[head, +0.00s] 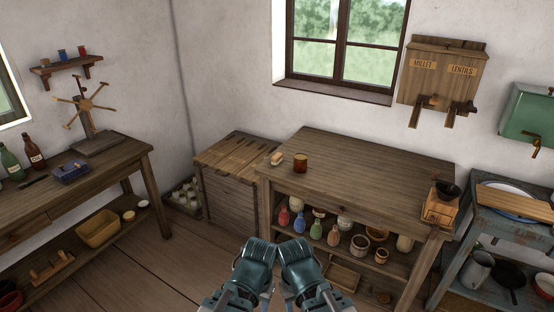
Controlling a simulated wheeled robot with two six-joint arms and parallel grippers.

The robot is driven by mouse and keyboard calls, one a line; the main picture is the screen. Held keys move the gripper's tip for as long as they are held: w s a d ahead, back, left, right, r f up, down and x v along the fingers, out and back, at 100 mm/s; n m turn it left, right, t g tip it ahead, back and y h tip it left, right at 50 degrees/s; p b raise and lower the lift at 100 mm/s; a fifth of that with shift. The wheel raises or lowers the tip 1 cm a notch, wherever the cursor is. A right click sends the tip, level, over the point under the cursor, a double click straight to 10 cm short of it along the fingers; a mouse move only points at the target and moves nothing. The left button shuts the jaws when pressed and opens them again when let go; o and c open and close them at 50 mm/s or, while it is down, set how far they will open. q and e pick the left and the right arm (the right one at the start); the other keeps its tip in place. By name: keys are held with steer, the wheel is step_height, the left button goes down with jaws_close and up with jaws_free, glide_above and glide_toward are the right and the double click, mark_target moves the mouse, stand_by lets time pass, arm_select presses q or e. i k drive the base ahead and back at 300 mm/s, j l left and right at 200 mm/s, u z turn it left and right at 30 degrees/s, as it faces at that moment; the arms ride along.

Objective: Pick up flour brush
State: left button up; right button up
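A small light-brown block-shaped thing, which looks like the flour brush (277,158), lies on the back left part of the wooden worktable (375,165). It is small in the picture, so its bristles are not clear. My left gripper (258,262) and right gripper (299,262) show as teal shapes side by side at the bottom middle. Both are in front of the worktable, well apart from the brush. Their fingertips cannot be made out, and I see nothing held in them.
A coffee grinder (440,205) stands at the table's right end. Several jars and colored bottles fill the shelf below. A wooden chest (228,178) stands left of the table. The middle of the tabletop is clear.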

mark_target(277, 158)
steer(key=i+j+z, duration=0.45)
steer(key=i+j, duration=0.2)
steer(key=i, duration=0.3)
steer(key=i+j+z, duration=0.5)
steer(key=i+j, duration=0.35)
steer(key=j, duration=0.1)
